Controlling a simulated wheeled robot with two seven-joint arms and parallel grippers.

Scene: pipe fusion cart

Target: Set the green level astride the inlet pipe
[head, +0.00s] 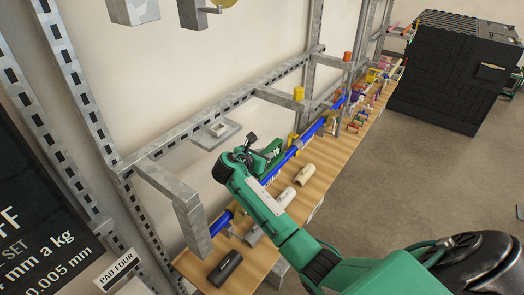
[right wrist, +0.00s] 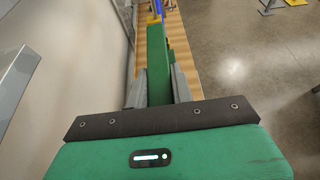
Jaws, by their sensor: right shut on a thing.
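The green level (head: 268,154) is in my right gripper (head: 254,152), over the bench in the head view. In the right wrist view the green level (right wrist: 158,62) stands upright between the two grey fingers of the right gripper (right wrist: 159,84), which is shut on it. A long blue pipe (head: 309,133), seemingly the inlet pipe, runs along the bench just beside and beyond the level. My arm hides part of the pipe, and I cannot tell whether the level touches it. My left gripper is not in view.
Grey slotted steel framing (head: 215,98) stands along the wall, with a bracket (head: 218,131) close to my gripper.

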